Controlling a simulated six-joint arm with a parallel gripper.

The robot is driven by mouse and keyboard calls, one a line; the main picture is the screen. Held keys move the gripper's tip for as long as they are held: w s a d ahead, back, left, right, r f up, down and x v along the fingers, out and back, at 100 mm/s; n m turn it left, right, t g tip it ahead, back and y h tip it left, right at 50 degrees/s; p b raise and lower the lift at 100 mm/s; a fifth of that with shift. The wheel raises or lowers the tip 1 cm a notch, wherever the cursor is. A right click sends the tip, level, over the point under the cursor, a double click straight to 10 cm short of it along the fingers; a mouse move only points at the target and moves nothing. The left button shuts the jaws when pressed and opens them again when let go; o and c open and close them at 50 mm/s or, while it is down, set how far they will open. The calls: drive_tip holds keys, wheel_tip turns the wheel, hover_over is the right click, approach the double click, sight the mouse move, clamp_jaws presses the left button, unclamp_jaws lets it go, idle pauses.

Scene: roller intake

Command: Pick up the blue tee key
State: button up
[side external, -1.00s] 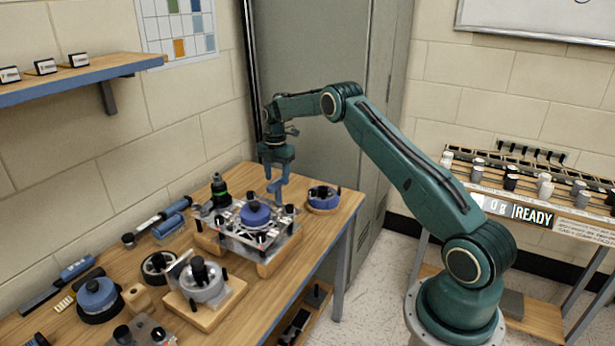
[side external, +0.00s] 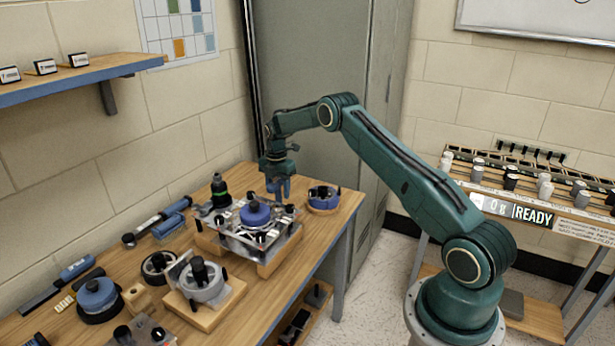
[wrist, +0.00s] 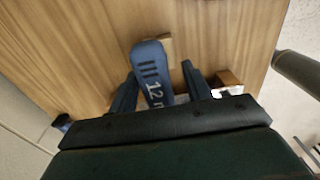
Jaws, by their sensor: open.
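The blue tee key (wrist: 152,70) shows in the wrist view as a blue bar with dark stripes and "12 m" marked on its top. My gripper (wrist: 159,74) is open, with one dark blue finger on each side of this bar. I cannot tell whether either finger touches it. In the side external view my gripper (side external: 279,196) points down behind the metal fixture at the far end of the bench. There the key cannot be told apart from the blue fingers, and its lower part is hidden.
The metal fixture (side external: 238,238) with a blue knob stands just in front of my gripper. A blue-ringed round part (side external: 323,208) sits to the right, near the bench edge. A green-topped black part (side external: 219,190) stands to the left. Several tools fill the near bench.

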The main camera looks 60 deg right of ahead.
drive_tip(key=shift+c, duration=0.4)
clamp_jaws()
drive_tip(key=shift+r, duration=0.1)
drive_tip(key=shift+r, duration=4.95)
drive_tip(key=c, duration=0.8)
unclamp_jaws()
clamp_jaws()
drive_tip(key=s+d+r+m, duration=0.1)
drive_tip(key=s+d+r, duration=0.2)
drive_tip(key=s+d, duration=0.5)
drive_tip(key=shift+s, duration=0.15)
